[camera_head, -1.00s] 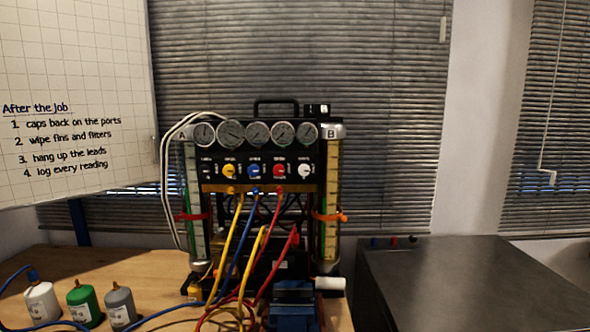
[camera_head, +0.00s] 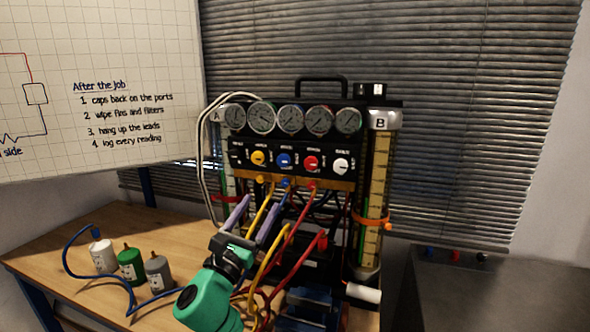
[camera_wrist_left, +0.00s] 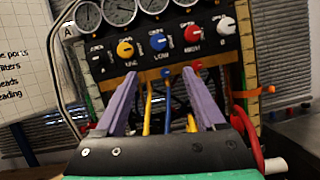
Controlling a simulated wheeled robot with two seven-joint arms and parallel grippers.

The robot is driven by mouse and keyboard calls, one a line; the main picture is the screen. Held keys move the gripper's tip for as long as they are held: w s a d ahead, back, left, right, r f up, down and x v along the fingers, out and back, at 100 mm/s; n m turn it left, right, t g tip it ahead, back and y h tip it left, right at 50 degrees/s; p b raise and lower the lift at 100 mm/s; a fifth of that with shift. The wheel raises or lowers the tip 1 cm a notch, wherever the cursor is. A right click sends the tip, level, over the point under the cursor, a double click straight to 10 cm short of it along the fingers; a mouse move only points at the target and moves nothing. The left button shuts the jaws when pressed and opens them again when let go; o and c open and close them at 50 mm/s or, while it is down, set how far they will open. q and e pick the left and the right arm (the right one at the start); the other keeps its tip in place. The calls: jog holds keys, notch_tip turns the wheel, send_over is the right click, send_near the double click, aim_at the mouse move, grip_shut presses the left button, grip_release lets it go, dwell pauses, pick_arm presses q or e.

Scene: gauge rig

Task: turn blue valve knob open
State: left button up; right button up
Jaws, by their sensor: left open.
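The blue valve knob (camera_head: 284,160) is on the black front panel of the gauge rig, between the yellow knob (camera_head: 258,158) and the red knob (camera_head: 311,163). In the left wrist view the blue knob (camera_wrist_left: 158,41) is ahead, just above the gap between the fingertips. My left gripper (camera_head: 264,200) is open, its two purple fingers in front of and below the knob row. It is empty and apart from the blue knob. In the left wrist view the gripper (camera_wrist_left: 160,74) frames the yellow and blue leads beyond it. My right gripper is not in view.
A white knob (camera_head: 341,166) is at the panel's right. Yellow, blue and red leads (camera_head: 287,257) hang below the panel. Several gauges (camera_head: 291,119) sit above. A dark bench (camera_head: 470,300) is at right.

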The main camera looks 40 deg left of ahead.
aim_at(282, 163)
pick_arm(q)
jog(key=p+x, duration=0.1)
jog(key=x, duration=0.2)
jog(key=r+p+x, duration=0.1)
jog(key=p+x, duration=0.1)
jog(key=x, duration=0.1)
jog(key=p+x, duration=0.1)
jog(key=x, duration=0.3)
jog(key=shift+s+r+p, duration=0.2)
jog(key=shift+r+p, duration=0.2)
jog(key=x, duration=0.3)
jog(key=shift+w+d+f+p, duration=0.1)
jog(key=shift+f+p, duration=0.05)
jog(key=shift+p, duration=0.25)
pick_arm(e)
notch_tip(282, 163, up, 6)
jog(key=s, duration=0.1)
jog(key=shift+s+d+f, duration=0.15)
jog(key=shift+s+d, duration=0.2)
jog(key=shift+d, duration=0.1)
pick_arm(q)
jog(key=shift+c, duration=0.7)
jog(key=shift+f, duration=0.1)
grip_shut()
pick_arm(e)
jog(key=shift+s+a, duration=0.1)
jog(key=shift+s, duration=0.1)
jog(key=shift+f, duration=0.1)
